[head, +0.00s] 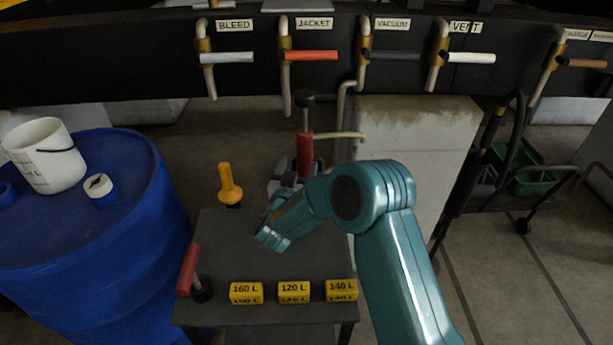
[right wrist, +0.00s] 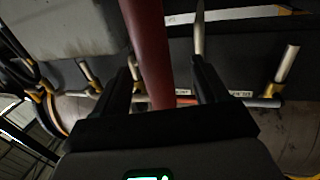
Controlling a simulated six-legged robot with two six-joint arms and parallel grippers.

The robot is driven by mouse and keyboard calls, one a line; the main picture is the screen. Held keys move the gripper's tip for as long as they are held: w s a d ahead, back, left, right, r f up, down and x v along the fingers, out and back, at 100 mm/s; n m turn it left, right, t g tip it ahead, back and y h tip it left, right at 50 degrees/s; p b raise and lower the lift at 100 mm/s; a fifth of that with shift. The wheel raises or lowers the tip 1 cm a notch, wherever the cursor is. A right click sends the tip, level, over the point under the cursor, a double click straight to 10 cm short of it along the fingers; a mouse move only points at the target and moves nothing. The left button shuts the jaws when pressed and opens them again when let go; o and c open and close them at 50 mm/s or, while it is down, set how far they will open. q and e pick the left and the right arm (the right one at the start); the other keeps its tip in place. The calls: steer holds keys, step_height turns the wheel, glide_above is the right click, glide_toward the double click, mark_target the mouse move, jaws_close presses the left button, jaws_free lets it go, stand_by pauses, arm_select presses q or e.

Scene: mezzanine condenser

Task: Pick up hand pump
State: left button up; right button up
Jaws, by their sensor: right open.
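The hand pump (head: 305,150) stands upright at the far edge of a dark table, with a red body, a thin rod and a black knob on top. Its lower part is hidden behind my right arm. My right gripper (head: 287,178) is at the pump's lower body, partly hidden by my own wrist. In the right wrist view, the red pump body (right wrist: 148,45) runs between the two open fingers of the gripper (right wrist: 162,85). I cannot tell whether either finger touches it. My left gripper is not in view.
The dark table (head: 225,257) bears a yellow-handled tool (head: 229,185), a red-handled tool (head: 188,270) and yellow volume blocks (head: 294,292). A blue drum (head: 120,230) with a white bucket (head: 45,157) stands left. Labelled valve levers (head: 310,55) hang above the pump.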

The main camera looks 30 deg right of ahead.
mark_target(307, 154)
steer(key=x, duration=0.6)
steer(key=shift+s+d, duration=0.2)
steer(key=shift+d, duration=0.2)
steer(key=shift+w+d, duration=0.15)
steer(key=shift+w, duration=0.15)
jaws_close()
steer(key=shift+r, duration=0.15)
